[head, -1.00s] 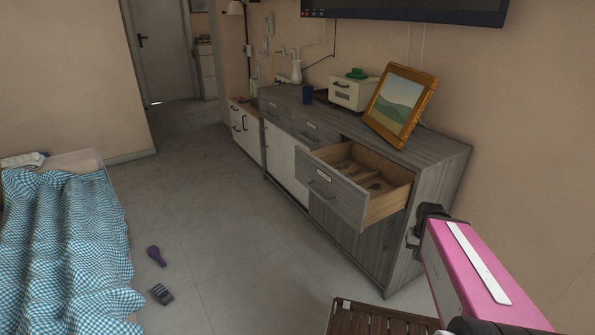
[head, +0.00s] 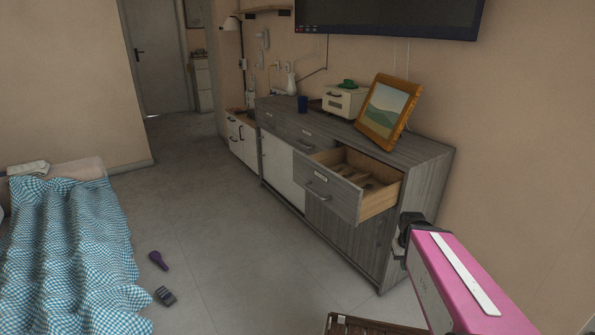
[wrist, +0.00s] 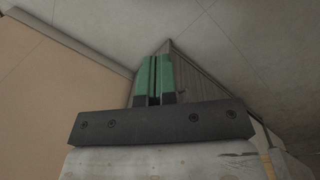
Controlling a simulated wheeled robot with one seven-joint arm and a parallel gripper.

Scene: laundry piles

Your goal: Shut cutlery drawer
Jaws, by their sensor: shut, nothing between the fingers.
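The cutlery drawer (head: 332,194) is pulled well out of the grey wooden sideboard (head: 428,172), at its right end. Its front has a handle and a small label, and its wooden inside shows dividers with some items in them. My gripper (head: 408,222) is at the end of my pink arm, to the right of the open drawer and in front of the sideboard's right end in the picture. In the wrist view, its green fingers (wrist: 153,80) are together with nothing between them. I cannot see contact with the drawer.
A brown slatted item (head: 365,325) is on the floor near me. A purple brush (head: 158,260) and a dark device (head: 165,296) lie on otherwise clear floor.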

